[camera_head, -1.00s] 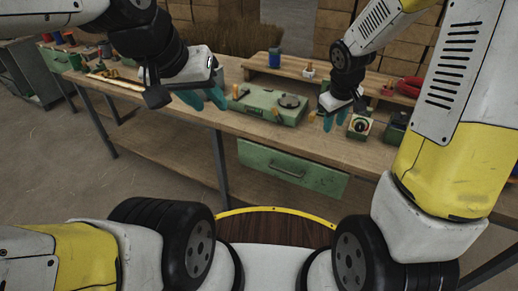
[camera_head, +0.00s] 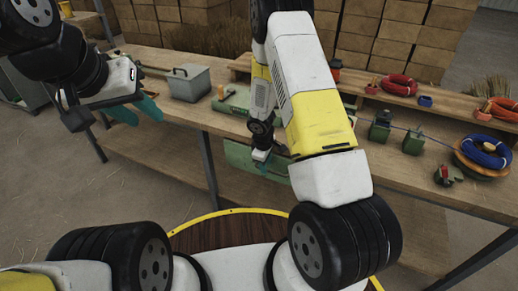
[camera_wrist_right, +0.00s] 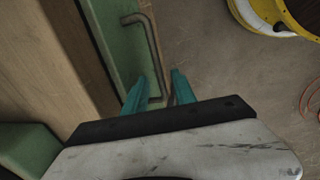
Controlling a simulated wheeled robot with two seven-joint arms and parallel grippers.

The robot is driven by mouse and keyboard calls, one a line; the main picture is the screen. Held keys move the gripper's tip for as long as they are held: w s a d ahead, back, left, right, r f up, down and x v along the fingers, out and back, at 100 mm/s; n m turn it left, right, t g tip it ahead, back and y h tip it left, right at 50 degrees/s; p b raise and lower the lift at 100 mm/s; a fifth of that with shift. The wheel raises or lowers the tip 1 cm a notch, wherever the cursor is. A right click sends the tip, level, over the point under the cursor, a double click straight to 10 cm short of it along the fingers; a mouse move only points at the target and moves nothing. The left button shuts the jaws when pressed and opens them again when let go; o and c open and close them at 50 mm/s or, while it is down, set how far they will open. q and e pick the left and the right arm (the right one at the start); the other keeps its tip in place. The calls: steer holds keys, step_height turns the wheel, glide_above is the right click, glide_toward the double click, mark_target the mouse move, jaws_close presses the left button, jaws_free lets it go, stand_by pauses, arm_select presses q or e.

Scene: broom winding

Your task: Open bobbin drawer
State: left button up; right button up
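The green bobbin drawer (camera_head: 240,160) is under the workbench's front edge, partly hidden by my right arm. In the right wrist view its green front (camera_wrist_right: 112,38) carries a bent metal bar handle (camera_wrist_right: 148,48). My right gripper (camera_head: 262,162) is at the drawer front. In the right wrist view its two teal fingers (camera_wrist_right: 159,76) are apart, with the lower part of the handle appearing between them. I cannot tell whether they touch it. My left gripper (camera_head: 137,108) is open and empty, in front of the bench's left part, away from the drawer.
The wooden workbench (camera_head: 185,108) holds a grey box (camera_head: 189,83), several green devices and red coils (camera_head: 397,85). A blue coil (camera_head: 484,152) lies at the right with a cord running from it. In the right wrist view, open floor lies beyond the drawer.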

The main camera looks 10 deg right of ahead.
steer(key=shift+w+d+f, duration=0.1)
steer(key=shift+w+f, duration=0.05)
steer(key=shift+f, duration=0.65)
jaws_close()
stand_by(0.9)
